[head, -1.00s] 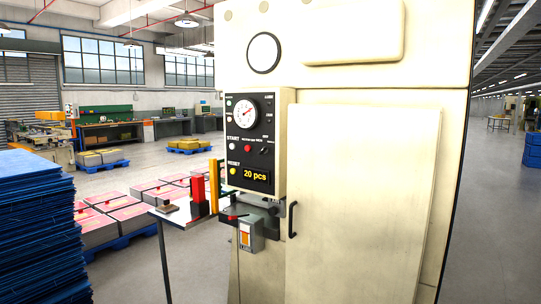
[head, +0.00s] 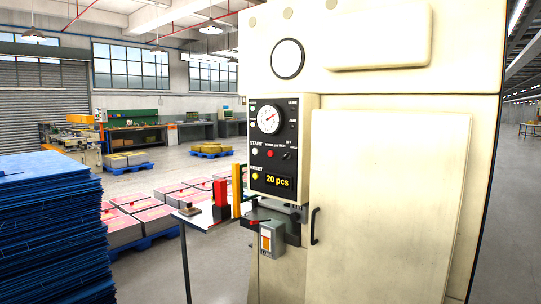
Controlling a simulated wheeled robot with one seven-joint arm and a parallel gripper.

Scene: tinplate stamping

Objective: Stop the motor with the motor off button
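A black control panel (head: 285,123) is on the front of a tall cream press cabinet. It carries a round white dial gauge (head: 268,119), a white START button (head: 255,152), a red button (head: 270,154) and a yellow RESET button (head: 255,176). A display (head: 277,181) reads "20 pcs". Small buttons sit at the panel's upper left, one of them whitish (head: 252,125); their labels are too small to read, so I cannot tell which is the motor off button. My gripper is not in view.
A side table (head: 205,219) with red and yellow upright parts stands left of the cabinet (head: 400,190). A tall stack of blue sheets (head: 50,230) fills the left foreground. Pink-topped stacks (head: 125,226) on blue pallets lie behind. Floor is clear at far right.

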